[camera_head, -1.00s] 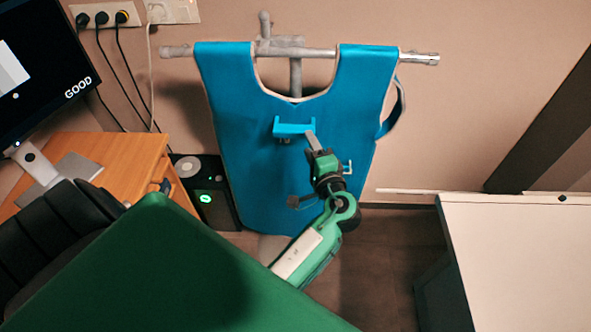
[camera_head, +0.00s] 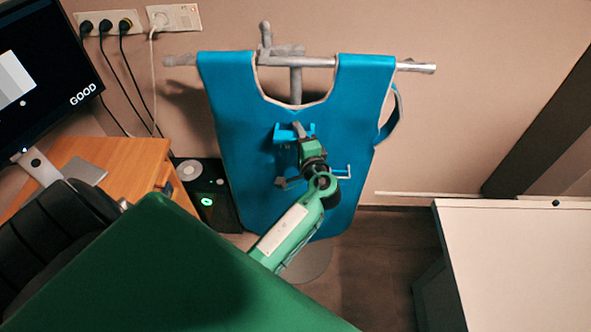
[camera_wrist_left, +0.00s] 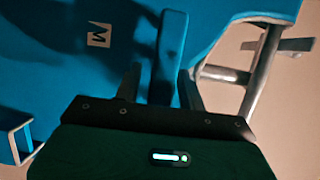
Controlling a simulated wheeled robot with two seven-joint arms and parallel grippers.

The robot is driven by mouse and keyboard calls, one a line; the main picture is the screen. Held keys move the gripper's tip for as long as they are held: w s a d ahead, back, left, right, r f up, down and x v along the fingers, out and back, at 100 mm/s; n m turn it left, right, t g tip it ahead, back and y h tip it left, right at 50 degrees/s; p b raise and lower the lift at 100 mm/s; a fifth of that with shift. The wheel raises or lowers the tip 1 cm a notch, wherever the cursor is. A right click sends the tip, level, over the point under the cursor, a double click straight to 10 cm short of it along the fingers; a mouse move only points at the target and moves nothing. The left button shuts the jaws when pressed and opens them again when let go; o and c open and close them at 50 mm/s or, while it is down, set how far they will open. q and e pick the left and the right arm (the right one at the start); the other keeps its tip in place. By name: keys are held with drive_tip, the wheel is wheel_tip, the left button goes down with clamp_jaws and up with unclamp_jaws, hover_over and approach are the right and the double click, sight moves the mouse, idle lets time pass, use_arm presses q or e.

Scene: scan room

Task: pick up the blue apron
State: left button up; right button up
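The blue apron (camera_head: 235,110) hangs from the horizontal bar of a grey stand. A small blue handle (camera_head: 284,137) sticks out from its chest. My left gripper (camera_head: 297,130) is at this handle, partly covering it. In the left wrist view, the apron (camera_wrist_left: 50,75) fills much of the picture and carries an M label (camera_wrist_left: 98,35). The handle's blue bar (camera_wrist_left: 169,60) lies between the two fingers of my left gripper (camera_wrist_left: 160,88). The fingers are apart, with a gap showing at the left finger. My right gripper is not in view.
The stand's bar (camera_head: 413,67) sticks out past the apron. A wooden desk (camera_head: 120,155) with a monitor is at left, with a black box (camera_head: 205,190) beside it. A white table (camera_head: 510,260) is at right. Floor (camera_head: 385,260) shows between.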

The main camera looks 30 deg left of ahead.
use_arm(q)
clamp_jaws()
drive_tip(key=shift+f, duration=0.1)
idle(1.0)
